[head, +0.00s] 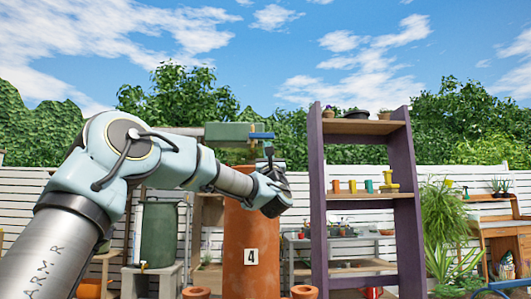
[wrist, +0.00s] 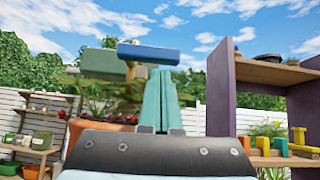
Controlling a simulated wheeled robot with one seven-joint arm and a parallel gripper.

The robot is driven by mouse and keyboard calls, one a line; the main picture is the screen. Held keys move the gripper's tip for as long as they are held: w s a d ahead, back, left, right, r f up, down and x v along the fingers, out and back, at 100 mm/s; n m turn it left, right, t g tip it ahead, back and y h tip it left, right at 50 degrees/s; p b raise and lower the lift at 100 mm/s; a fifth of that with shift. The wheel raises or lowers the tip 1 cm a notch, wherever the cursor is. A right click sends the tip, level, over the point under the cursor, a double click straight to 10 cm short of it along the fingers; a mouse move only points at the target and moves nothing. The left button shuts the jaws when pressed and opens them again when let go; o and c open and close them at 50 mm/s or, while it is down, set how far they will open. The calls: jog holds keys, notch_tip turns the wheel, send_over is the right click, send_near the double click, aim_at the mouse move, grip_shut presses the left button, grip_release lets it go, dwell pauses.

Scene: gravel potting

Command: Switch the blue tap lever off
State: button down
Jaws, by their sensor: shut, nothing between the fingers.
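The blue tap lever (head: 262,136) sticks out to the right from a green tap body (head: 226,132), above a tall terracotta pot marked 4 (head: 251,205). In the wrist view the lever (wrist: 150,53) lies nearly level, with the green body (wrist: 103,66) to its left. My gripper (head: 269,151) is shut and empty, its fingers pointing up just below the lever's right part. In the wrist view the gripper's teal fingertips (wrist: 160,71) reach close under the lever. I cannot tell whether they touch it.
A purple shelf unit (head: 318,200) with small pots stands close to the right of my gripper. A green barrel (head: 159,232) stands on blocks behind my arm. Small terracotta pots (head: 304,292) stand low in front. A white fence runs behind; the air above the lever is clear.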

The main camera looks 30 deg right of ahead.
jog(key=w+f+b+v, duration=0.1)
jog(key=b+v, duration=0.3)
jog(key=v, duration=0.8)
jog(key=shift+w+d+f+b, duration=0.3)
jog(key=shift+d, duration=0.05)
